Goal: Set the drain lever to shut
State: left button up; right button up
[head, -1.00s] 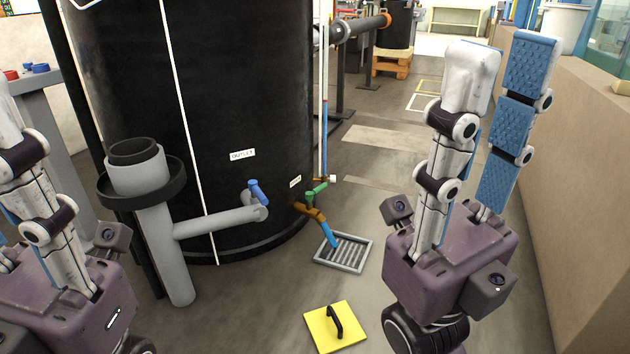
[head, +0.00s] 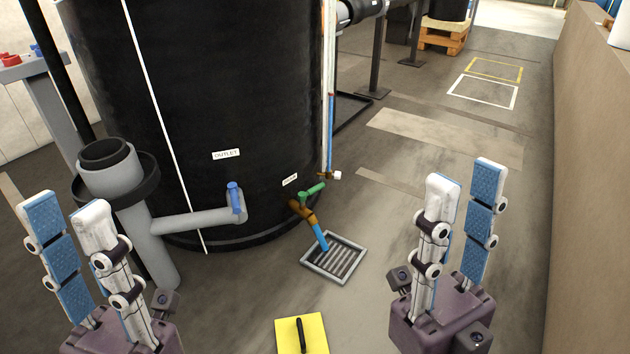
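The drain valve's green lever (head: 313,190) sits on a brown brass pipe (head: 301,210) low on the right of the black tank (head: 210,100). A small label (head: 289,180), too blurred to read surely, is just above it. The lever slants up to the right, roughly across the line of the pipe. A blue hose (head: 320,236) leads from the pipe down to the floor grate. My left gripper (head: 66,212) is open and empty at the far left, well away from the lever. My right gripper (head: 466,184) is open and empty, to the right of the lever and apart from it.
A blue lever (head: 234,198) sits on the grey outlet pipe (head: 185,222), left of the drain valve. A floor grate (head: 335,258) and a yellow plate with black handle (head: 302,335) lie in front. A tan wall (head: 590,180) bounds the right. Floor between valve and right gripper is clear.

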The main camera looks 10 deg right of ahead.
aim_at(302, 196)
jog(key=i+l+u, duration=0.15)
jog(key=l, duration=0.2)
jog(key=i+l+u, duration=0.35)
jog(key=l, duration=0.4)
jog(key=i+l+u, duration=0.2)
jog(key=l, duration=0.25)
jog(key=i+l+u, duration=0.15)
jog(key=l, duration=0.3)
jog(key=i+l+u, duration=0.2)
jog(key=l, duration=0.2)
jog(key=k, duration=0.1)
